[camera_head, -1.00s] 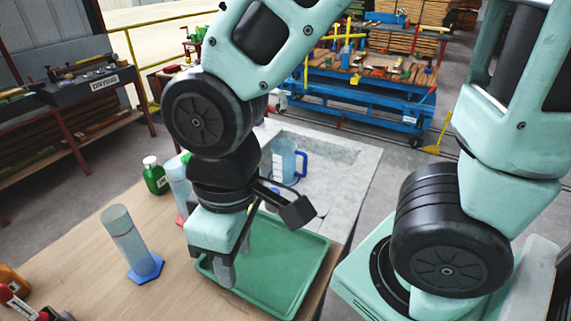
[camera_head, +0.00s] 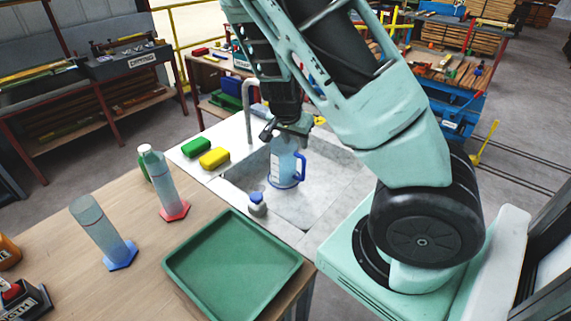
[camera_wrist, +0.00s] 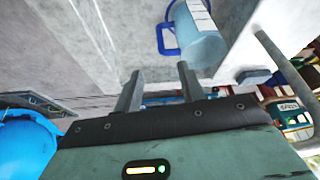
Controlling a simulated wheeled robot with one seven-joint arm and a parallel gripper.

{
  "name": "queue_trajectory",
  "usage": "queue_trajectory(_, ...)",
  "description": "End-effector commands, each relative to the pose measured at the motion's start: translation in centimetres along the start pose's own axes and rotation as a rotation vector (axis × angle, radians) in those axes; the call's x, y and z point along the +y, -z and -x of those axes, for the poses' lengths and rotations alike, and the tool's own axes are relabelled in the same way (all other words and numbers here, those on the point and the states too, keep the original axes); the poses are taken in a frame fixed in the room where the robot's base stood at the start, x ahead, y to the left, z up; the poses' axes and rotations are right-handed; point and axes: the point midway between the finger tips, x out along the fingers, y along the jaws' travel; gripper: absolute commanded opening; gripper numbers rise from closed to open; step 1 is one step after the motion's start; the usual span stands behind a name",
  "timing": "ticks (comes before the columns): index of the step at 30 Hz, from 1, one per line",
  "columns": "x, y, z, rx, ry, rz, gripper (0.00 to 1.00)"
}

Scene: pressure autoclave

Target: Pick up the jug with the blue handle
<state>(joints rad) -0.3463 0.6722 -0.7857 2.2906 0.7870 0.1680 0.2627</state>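The clear, bluish jug with the blue handle (camera_head: 284,170) stands in the grey sink (camera_head: 325,195), with its handle to the right. My gripper (camera_head: 289,128) is by the jug's top in the head view and hides part of its rim. In the wrist view my gripper (camera_wrist: 160,72) has its two fingers apart with nothing between them. The jug (camera_wrist: 200,45) shows there beyond and to the right of the fingertips, its blue handle on its left side. I cannot tell whether the gripper touches the jug.
A small blue-capped bottle (camera_head: 257,205) stands left of the jug. Yellow (camera_head: 214,158) and green (camera_head: 197,147) blocks lie beside the sink, near a faucet (camera_head: 247,112). A green tray (camera_head: 215,295) and two cylinders (camera_head: 101,230) (camera_head: 164,185) are on the wooden table.

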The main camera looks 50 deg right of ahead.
Motion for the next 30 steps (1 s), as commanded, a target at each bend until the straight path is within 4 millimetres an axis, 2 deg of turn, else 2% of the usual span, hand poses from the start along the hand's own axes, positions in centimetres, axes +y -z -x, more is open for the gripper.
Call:
queue_trajectory(15, 0.1, -0.2, -9.0, -0.006, -0.002, -0.001, 0.40)
queue_trajectory(19, 0.1, -0.1, -10.7, -0.005, -0.001, 0.001, 0.40)
queue_trajectory(26, 0.0, -0.1, -11.8, -0.005, 0.000, 0.003, 0.40)
queue_trajectory(30, 0.2, 0.2, -13.3, -0.007, -0.002, 0.000, 0.40)
